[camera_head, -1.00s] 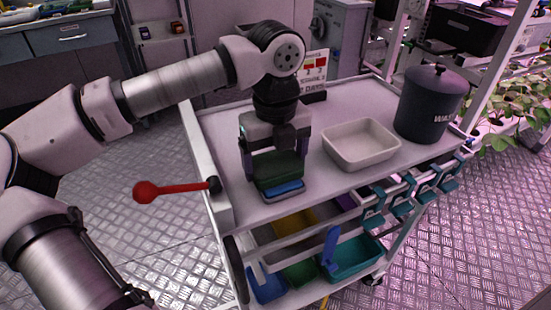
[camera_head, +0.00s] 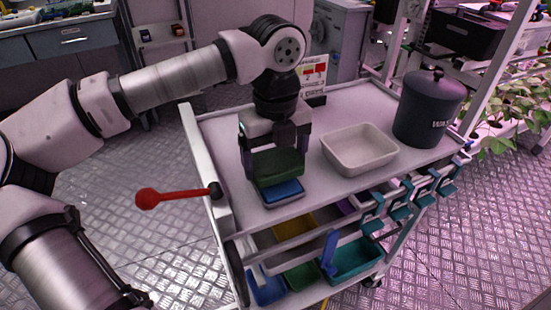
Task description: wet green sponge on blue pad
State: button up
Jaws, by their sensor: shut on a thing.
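The green sponge (camera_head: 279,168) is between the fingers of my gripper (camera_head: 277,172), which is shut on it. The sponge is directly above the blue pad (camera_head: 283,191). Its lower edge overlaps the far part of the pad in the picture, and I cannot tell whether the two touch. The pad lies in a shallow light holder near the front left of the white cart top (camera_head: 325,190). Whether the sponge is wet cannot be seen.
A white basin (camera_head: 360,150) stands right of my gripper, with a dark lidded bin (camera_head: 428,108) beyond it. A red-knobbed lever (camera_head: 175,196) sticks out at the cart's left edge. Coloured trays and teal clips are below the front edge.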

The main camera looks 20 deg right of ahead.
aim_at(276, 159)
jog(key=shift+r+p, duration=1.25)
jog(key=shift+r, duration=1.2)
